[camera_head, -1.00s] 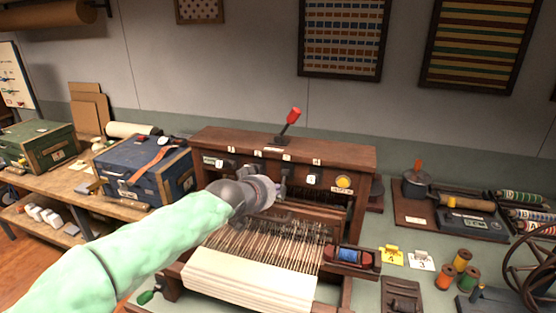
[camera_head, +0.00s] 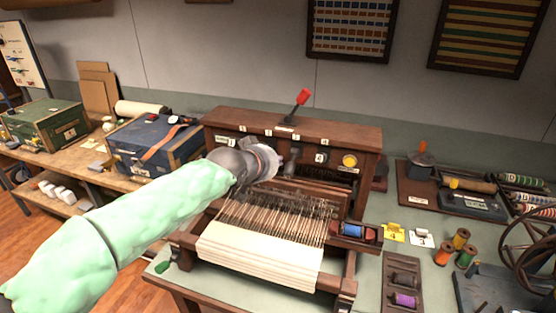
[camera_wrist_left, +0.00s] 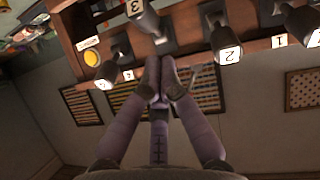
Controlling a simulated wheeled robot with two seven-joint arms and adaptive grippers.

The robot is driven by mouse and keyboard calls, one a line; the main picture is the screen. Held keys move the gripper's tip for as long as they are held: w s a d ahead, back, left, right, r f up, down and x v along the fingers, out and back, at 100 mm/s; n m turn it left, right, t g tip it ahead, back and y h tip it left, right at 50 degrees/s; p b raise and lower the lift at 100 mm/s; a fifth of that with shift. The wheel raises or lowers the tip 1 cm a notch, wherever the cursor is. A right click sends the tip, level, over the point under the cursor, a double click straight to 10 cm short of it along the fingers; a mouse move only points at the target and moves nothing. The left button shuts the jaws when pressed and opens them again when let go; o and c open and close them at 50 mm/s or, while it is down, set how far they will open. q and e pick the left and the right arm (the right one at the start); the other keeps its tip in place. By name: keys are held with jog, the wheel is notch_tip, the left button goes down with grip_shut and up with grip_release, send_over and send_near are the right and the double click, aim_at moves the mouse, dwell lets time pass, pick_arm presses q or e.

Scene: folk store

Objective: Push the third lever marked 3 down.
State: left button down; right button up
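The wooden loom (camera_head: 350,128) has a row of numbered levers on its front. The wrist view looks upside down. There, the lever marked 3 (camera_wrist_left: 136,7) has its numbered end near the top edge, apart from the ends of the lever marked 2 (camera_wrist_left: 228,54) and lever 4 (camera_wrist_left: 106,80), so it appears lower on the loom. My left gripper (camera_head: 272,160) is in front of the lever row and hides part of it. In the wrist view its fingers (camera_wrist_left: 161,82) are together, with nothing visible between them, close to lever 3's base. I cannot tell whether they touch it. My right gripper is out of view.
A red-tipped lever (camera_head: 303,97) stands on top of the loom. A yellow button (camera_head: 349,161) is right of lever 4's white face (camera_head: 320,158). Warp threads and white cloth (camera_head: 260,258) lie below my arm. Blue (camera_head: 150,150) and green (camera_head: 45,125) boxes stand left.

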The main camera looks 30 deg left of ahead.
pick_arm(q)
jog(key=s+f+p+v, duration=0.1)
jog(key=v, duration=0.7)
jog(key=shift+d+f, duration=0.2)
jog(key=shift+f, duration=0.1)
dwell(0.5)
